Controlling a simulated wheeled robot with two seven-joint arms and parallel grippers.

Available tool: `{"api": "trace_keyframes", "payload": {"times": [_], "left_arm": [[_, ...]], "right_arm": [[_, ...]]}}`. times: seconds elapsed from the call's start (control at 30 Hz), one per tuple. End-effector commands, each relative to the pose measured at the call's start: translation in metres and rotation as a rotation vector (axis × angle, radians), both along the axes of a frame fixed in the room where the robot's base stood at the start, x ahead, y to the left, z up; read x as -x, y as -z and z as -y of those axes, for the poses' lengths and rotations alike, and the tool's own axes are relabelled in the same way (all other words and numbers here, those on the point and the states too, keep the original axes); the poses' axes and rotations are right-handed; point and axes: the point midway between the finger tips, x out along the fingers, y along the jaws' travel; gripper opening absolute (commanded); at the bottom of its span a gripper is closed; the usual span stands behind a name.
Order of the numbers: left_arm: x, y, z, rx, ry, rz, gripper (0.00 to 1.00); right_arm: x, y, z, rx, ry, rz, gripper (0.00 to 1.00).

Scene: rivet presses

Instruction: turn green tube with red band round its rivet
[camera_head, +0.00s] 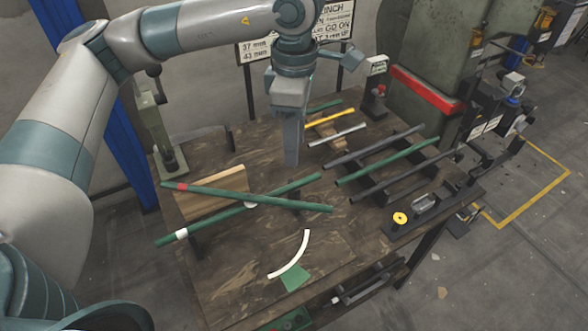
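The green tube with a red band (215,193) lies on the wooden table, its red-banded end at the left and its other end at the right. It crosses a second green tube with a white band (210,222), which slants up to the right. A small pale spot (250,206) shows at the crossing; I cannot tell how much of the rivet is visible. My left gripper (291,160) points down above the table, beyond and right of the crossing, apart from the tubes. Its fingers overlap in this view, so its opening is unclear. My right gripper is not in view.
A white curved strip (292,257) and green piece (295,278) lie in front on the table (235,285). A wooden block (205,203) is under the tubes' left part. Dark and green bars (385,163) rest on supports at right. A grey-green press (160,130) stands at back left.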

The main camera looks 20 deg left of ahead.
Motion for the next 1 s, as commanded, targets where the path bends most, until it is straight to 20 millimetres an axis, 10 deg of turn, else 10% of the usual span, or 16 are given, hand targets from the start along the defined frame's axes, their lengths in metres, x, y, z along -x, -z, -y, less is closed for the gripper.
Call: {"api": "trace_keyframes", "payload": {"times": [1.0], "left_arm": [[0.005,0.142,0.0,-0.001,0.0,-0.004,0.37]], "right_arm": [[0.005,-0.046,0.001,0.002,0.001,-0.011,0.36]]}}
